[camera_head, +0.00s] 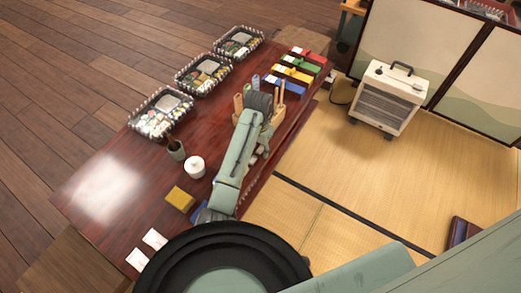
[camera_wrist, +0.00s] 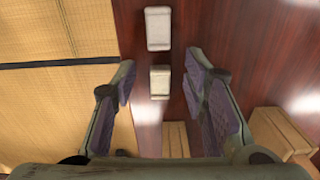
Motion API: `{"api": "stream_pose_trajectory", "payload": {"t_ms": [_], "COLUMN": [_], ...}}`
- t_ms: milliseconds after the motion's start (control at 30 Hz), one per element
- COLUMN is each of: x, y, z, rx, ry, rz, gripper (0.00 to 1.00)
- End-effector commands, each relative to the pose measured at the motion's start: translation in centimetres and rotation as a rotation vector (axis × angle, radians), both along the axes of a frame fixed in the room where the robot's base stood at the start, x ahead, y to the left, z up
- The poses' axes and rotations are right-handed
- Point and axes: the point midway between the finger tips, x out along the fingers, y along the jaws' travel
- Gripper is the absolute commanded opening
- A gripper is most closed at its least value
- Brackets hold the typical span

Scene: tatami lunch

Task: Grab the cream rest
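Two cream blocks lie on the dark red table in the wrist view. The nearer cream rest (camera_wrist: 160,83) is between the lines of my fingers, and the other cream block (camera_wrist: 158,28) is farther up the picture. I cannot tell which is the one named. My gripper (camera_wrist: 163,95) is open, its purple-padded fingers wide apart on either side of the nearer block, with nothing held. I cannot tell its height above the table. In the head view my arm hides the fingers and most of what lies beneath them.
Light wooden pieces (camera_wrist: 175,140) stand close below the nearer block, with another wooden piece (camera_wrist: 279,132) at right. The table (camera_head: 100,190) also carries lunch boxes (camera_head: 161,112), a white lidded pot (camera_head: 195,167), a dark cup (camera_head: 176,149) and a yellow block (camera_head: 180,198). Tatami (camera_head: 330,180) lies alongside.

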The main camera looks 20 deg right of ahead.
Motion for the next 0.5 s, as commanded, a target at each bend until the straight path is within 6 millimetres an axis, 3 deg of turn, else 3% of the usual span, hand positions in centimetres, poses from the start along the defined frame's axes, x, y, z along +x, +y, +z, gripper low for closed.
{"api": "stream_pose_trajectory", "payload": {"t_ms": [67,500], "x": [0.01,0.02], "y": [0.01,0.0], "z": [0.03,0.07], "rx": [0.0,-0.001], "ry": [0.0,-0.001], "rz": [0.0,0.0], "gripper": [0.4,0.11]}}
